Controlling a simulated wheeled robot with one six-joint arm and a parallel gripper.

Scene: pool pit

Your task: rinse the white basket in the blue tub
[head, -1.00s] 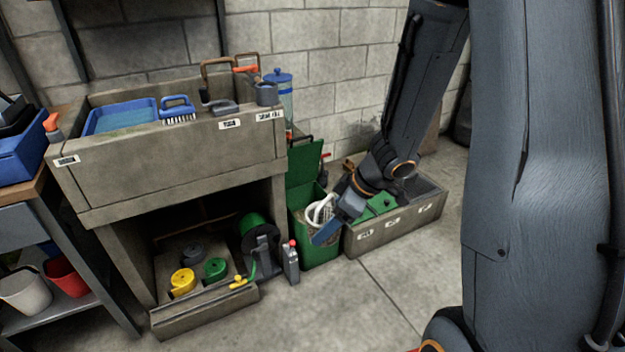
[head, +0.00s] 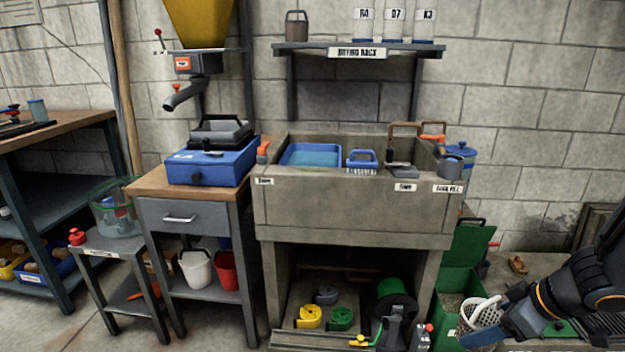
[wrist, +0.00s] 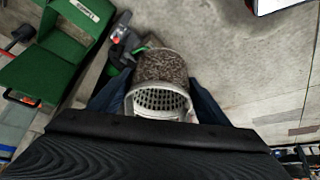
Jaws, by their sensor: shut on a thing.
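The white basket (head: 480,312), with a pale looped handle, is at the lower right of the head view. My gripper (head: 497,335) is shut on it, beside the green bin. In the wrist view the basket (wrist: 160,98) sits between the fingers (wrist: 160,105), its perforated wall towards me. A brown-grey speckled mass shows beyond the wall; I cannot tell whether it is inside the basket. The blue tub (head: 310,148) lies in the left part of the stone sink and holds bluish water. It is well to the left of my gripper.
The stone sink (head: 350,208) holds a blue brush (head: 362,158) and a grey tool on its front rim. A green bin (head: 448,308) with its lid open stands right of the sink. A hose reel (head: 395,300) is below the sink. A wooden-topped stand (head: 150,187) is at left.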

